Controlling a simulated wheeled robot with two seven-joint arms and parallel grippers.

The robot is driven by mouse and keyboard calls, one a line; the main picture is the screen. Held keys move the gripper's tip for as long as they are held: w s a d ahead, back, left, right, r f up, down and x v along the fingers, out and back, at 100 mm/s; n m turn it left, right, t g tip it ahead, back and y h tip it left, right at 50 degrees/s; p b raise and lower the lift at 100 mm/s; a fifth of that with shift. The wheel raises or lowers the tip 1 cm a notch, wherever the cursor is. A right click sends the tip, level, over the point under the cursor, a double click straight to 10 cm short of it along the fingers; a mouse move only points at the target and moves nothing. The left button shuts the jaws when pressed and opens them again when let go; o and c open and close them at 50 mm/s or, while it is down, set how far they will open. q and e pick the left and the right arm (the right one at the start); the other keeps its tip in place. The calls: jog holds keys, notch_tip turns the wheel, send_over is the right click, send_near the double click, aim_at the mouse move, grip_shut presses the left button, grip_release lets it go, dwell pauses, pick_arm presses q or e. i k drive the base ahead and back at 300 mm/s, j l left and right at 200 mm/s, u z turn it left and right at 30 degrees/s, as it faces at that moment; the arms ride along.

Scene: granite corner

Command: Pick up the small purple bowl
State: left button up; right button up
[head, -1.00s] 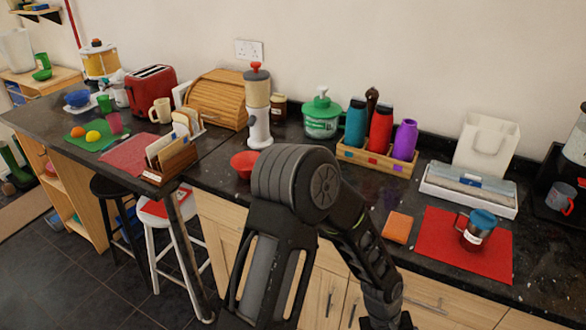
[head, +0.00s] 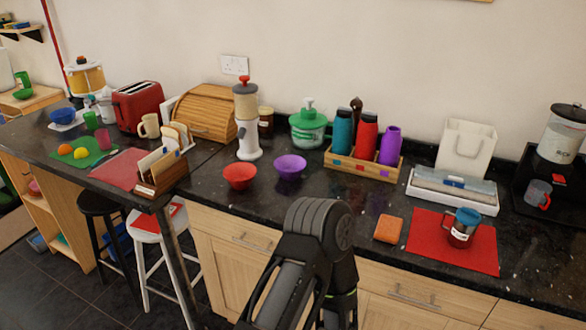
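The small purple bowl (head: 290,167) stands upright on the dark granite counter, just right of a red bowl (head: 239,176) and apart from it. It is fully in view and looks empty. One of my arms rises from the bottom middle of the head view, in front of the counter and below the bowl. No gripper fingers show, so neither gripper can be seen.
A white and beige column-shaped appliance (head: 247,118) stands behind the red bowl. A green-lidded jar (head: 308,130) and a wooden caddy with bottles (head: 362,163) stand behind the purple bowl. An orange sponge (head: 388,228) and red mat (head: 453,240) lie to the right. The counter before the bowls is clear.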

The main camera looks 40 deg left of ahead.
aim_at(289, 167)
jog(key=i, duration=0.95)
jog(key=u, duration=1.95)
